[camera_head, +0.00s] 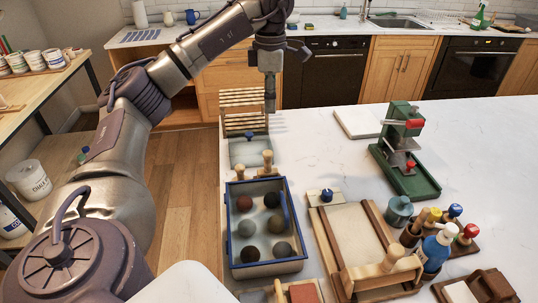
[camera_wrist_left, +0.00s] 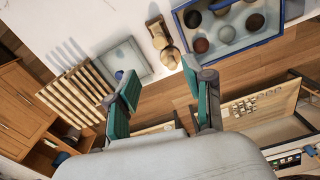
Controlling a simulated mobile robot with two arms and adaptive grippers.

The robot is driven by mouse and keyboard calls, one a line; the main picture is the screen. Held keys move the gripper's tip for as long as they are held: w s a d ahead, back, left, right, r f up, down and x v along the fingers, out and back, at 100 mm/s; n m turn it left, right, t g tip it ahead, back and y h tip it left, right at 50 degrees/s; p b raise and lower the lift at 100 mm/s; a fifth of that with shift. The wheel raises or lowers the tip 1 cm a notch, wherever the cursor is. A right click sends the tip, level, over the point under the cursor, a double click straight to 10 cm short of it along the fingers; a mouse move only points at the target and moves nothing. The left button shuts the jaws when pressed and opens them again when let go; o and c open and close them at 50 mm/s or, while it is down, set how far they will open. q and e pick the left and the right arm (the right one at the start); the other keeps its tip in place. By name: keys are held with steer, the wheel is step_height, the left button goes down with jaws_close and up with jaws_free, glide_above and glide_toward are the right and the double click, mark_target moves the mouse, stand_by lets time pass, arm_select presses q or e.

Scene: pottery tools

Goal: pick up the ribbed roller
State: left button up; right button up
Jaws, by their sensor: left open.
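No roller with clear ribs can be made out. Small pale wooden pieces with rounded ends (camera_head: 267,160) stand between the glass-topped tray and the blue-rimmed box; they also show in the left wrist view (camera_wrist_left: 156,32), too small to tell whether they are ribbed. A pale wooden roller-like piece (camera_head: 392,258) lies at the front of a framed board. My left gripper (camera_head: 270,106) hangs above the slatted rack near the table's left edge, apart from these pieces. In the left wrist view its teal fingers (camera_wrist_left: 160,78) are spread with nothing between them. My right gripper is not in view.
A slatted wooden rack (camera_head: 236,96) and a glass-topped tray (camera_head: 236,155) line the table's left edge. The blue-rimmed box (camera_head: 233,225) holds several balls. A green press (camera_head: 405,170) and a blue bottle (camera_head: 437,248) stand to the right.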

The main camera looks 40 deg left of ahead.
arm_select(q)
steer(key=b, duration=0.5)
glide_above(269, 153)
step_height(269, 153, down, 7)
steer(key=shift+w+f, duration=0.1)
steer(key=shift+f, duration=0.1)
steer(key=shift+f+b, duration=0.3)
steer(key=shift+f, duration=0.3)
step_height(269, 153, down, 8)
steer(key=shift+r, duration=0.25)
steer(key=shift+a+f+p, duration=0.1)
steer(key=shift+f+p, duration=0.25)
steer(key=shift+f, duration=0.25)
steer(key=f, duration=0.4)
steer(key=shift+a+f+p, duration=0.15)
steer(key=shift+a+p, duration=0.05)
steer(key=shift+p, duration=0.2)
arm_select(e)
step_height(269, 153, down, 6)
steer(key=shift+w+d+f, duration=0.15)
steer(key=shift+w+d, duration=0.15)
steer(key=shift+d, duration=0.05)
arm_select(q)
steer(key=shift+c, duration=0.4)
jaws_close()
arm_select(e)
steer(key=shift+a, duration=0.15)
